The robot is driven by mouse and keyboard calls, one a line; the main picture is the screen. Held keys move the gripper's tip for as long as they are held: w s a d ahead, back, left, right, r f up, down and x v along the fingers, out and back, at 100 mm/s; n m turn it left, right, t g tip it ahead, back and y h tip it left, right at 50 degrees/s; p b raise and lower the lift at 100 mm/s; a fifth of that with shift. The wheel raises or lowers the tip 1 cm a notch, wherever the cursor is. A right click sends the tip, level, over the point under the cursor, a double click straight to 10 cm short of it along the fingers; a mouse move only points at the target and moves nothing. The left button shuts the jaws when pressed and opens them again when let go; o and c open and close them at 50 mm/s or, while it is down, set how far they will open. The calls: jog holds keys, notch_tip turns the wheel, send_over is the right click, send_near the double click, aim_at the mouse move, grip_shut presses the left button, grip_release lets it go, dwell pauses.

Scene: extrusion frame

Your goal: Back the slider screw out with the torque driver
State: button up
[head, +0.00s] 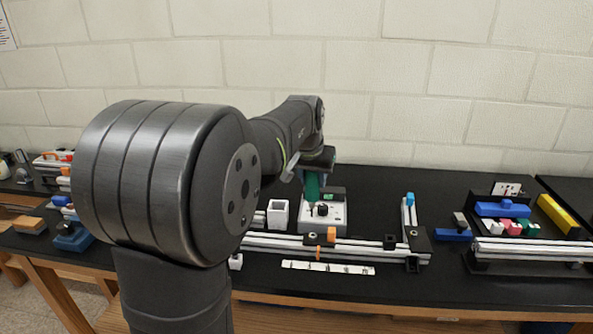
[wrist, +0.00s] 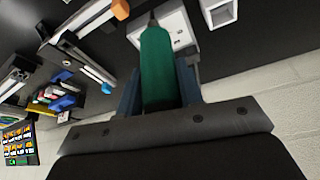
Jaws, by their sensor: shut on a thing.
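The torque driver, with a green handle (head: 312,186), is held in my gripper (wrist: 160,88); the handle shows large in the wrist view (wrist: 158,65). My gripper is shut on the handle, with a blue finger on each side. In the head view the driver is above the white box (head: 336,217), and its tip region is hard to make out. The aluminium extrusion (head: 285,246) lies in front, with an orange block (head: 331,233) and small dark pieces on it. I cannot tell which part is the slider screw.
A square white cup (head: 278,213) stands left of the white box. A short rail with a blue end (head: 410,198) joins the frame's right side. A white marked strip (head: 328,267) lies in front. Coloured parts and another rail (head: 530,250) are at the right.

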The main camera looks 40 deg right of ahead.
aim_at(314, 200)
jog(key=shift+s, duration=0.5)
jog(key=shift+f, duration=3.3)
jog(key=shift+a+f, duration=0.15)
jog(key=shift+f, duration=0.2)
grip_shut()
jog(key=shift+r, duration=0.2)
jog(key=shift+r, duration=1.75)
